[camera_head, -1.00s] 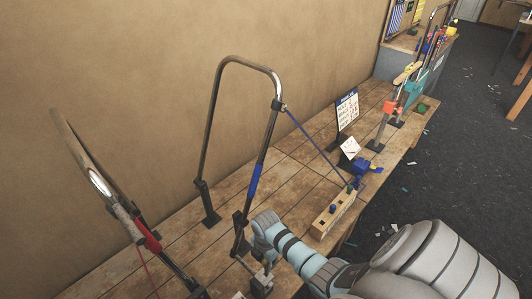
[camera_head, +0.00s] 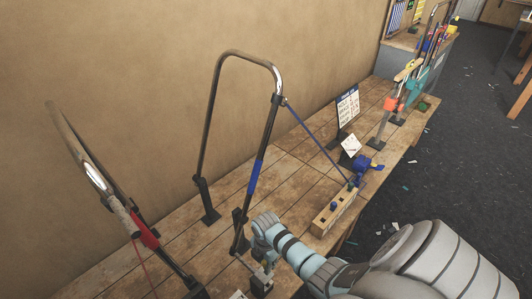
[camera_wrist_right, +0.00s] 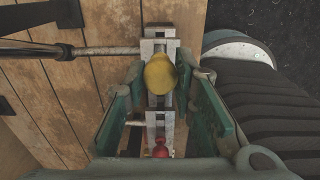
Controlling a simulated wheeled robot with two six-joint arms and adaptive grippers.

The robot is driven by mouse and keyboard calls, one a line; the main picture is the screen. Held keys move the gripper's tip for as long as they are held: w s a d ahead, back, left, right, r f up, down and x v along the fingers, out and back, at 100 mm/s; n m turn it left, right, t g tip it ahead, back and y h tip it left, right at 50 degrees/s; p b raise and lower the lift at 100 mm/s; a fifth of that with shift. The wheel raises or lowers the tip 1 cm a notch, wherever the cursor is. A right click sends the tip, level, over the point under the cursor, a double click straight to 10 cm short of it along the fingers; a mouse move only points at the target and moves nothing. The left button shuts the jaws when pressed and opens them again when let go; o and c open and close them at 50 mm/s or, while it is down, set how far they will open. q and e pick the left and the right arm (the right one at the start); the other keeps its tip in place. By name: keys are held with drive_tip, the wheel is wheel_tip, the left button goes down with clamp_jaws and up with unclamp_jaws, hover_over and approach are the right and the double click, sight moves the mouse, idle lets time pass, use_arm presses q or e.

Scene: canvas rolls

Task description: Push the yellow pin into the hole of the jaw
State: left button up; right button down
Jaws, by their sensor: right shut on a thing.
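The yellow pin (camera_wrist_right: 160,73) shows in the right wrist view as a rounded yellow head between my right gripper's green fingers. It sits over the grey metal jaw (camera_wrist_right: 160,34). The pin's shaft and the hole are hidden under the head, so I cannot tell how deep the pin is. My right gripper (camera_wrist_right: 161,82) is shut on the yellow pin. In the head view my right gripper (camera_head: 262,262) is low at the centre, beside the grey metal jaw (camera_head: 262,284) at the foot of the bent tube. The pin cannot be made out there. My left gripper is not in view.
A red knob (camera_wrist_right: 160,149) sits on the lower metal block, between the finger bases. A metal rod (camera_wrist_right: 105,51) runs left from the jaw. The bent tube (camera_head: 209,125) stands close to my arm. A wooden block (camera_head: 333,214) with blue pegs lies to the right.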

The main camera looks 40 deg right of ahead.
drive_tip(key=shift+f+b, duration=1.5)
drive_tip(key=shift+f, duration=0.45)
drive_tip(key=c, duration=1.3)
unclamp_jaws()
drive_tip(key=shift+r, duration=0.15)
wheel_tip(320, 180, up, 12)
drive_tip(key=shift+f, duration=0.1)
